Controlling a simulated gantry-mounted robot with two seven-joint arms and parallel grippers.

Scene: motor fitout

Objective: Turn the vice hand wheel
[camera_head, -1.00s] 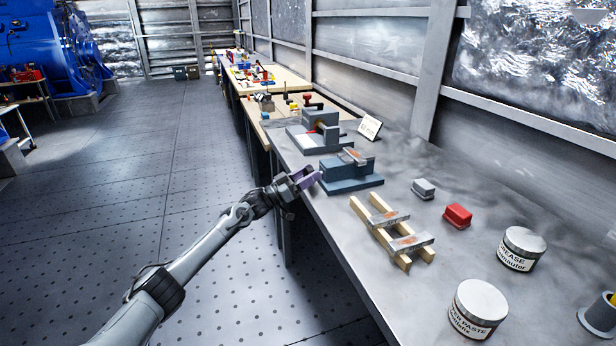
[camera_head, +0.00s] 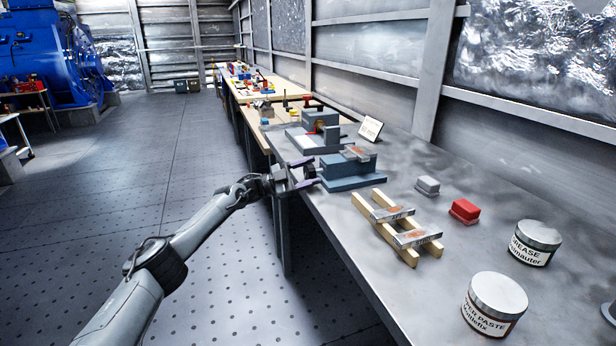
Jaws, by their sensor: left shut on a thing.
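The blue-grey vice (camera_head: 345,178) stands at the bench's left edge with a rust-marked metal piece (camera_head: 356,153) at its top. My left gripper (camera_head: 306,173) is at the vice's left end, at the bench edge. Its two purple fingers sit one above the other, on either side of a small dark part, the vice hand wheel, and are shut on it. The wheel is mostly hidden by the fingers, so its turn angle cannot be told. My right gripper is not in view.
Behind the vice stand a grey fixture (camera_head: 314,140) and a white card (camera_head: 370,129). Nearer are wooden rails (camera_head: 376,230) with metal bars, a grey block (camera_head: 428,185), a red block (camera_head: 464,210) and two tins (camera_head: 495,305). The floor left of the bench is clear.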

